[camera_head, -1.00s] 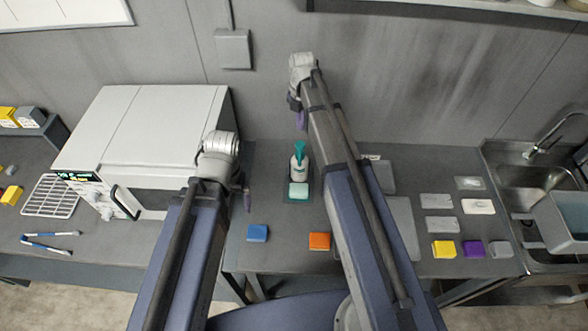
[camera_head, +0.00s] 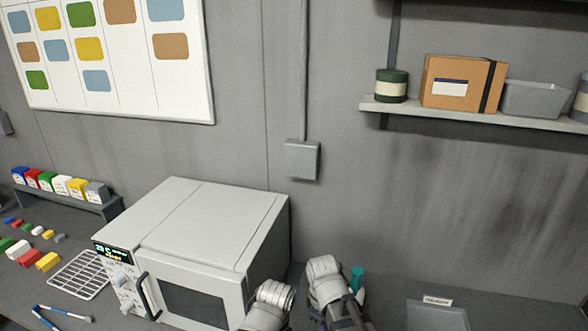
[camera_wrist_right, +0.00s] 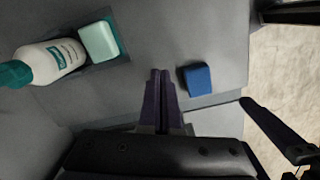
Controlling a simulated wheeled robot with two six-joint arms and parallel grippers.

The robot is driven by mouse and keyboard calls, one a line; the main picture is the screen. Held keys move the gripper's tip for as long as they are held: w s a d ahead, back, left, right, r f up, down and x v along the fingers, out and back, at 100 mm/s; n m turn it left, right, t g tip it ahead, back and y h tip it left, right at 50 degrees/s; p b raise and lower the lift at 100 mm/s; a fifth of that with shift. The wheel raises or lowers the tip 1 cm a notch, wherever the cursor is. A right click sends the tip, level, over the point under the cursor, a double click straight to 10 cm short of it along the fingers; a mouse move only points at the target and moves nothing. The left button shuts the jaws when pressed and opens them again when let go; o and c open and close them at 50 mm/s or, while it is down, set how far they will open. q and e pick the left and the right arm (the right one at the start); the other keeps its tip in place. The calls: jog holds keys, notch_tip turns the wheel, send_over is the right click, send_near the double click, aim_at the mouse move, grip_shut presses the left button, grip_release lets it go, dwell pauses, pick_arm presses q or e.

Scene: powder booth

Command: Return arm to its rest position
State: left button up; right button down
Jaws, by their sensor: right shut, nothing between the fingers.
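My right gripper (camera_wrist_right: 160,78) shows in the right wrist view with its two dark purple fingers together and nothing between them. It is above the grey worktop, between a white bottle with a teal top (camera_wrist_right: 52,62) and a blue block (camera_wrist_right: 197,78), apart from both. In the head view my right arm's wrist is at the bottom centre, just left of the bottle's teal top (camera_head: 357,274); its fingers are not visible there. My left arm's wrist is beside it, in front of the white oven; the left gripper's fingers are out of view.
The white oven (camera_head: 205,225) stands close by on the left. A wire rack (camera_head: 82,275) and blue-and-white sticks (camera_head: 55,316) lie left of it. A pale green block (camera_wrist_right: 99,41) is next to the bottle. A shelf (camera_head: 480,115) with a cardboard box (camera_head: 460,83) hangs upper right.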

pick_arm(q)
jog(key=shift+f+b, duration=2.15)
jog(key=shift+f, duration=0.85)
pick_arm(e)
jog(key=s+a+f+m, duration=0.2)
jog(key=s+f+m, duration=0.4)
jog(key=s, duration=0.1)
jog(key=shift+m, duration=0.4)
jog(key=shift+r, duration=0.1)
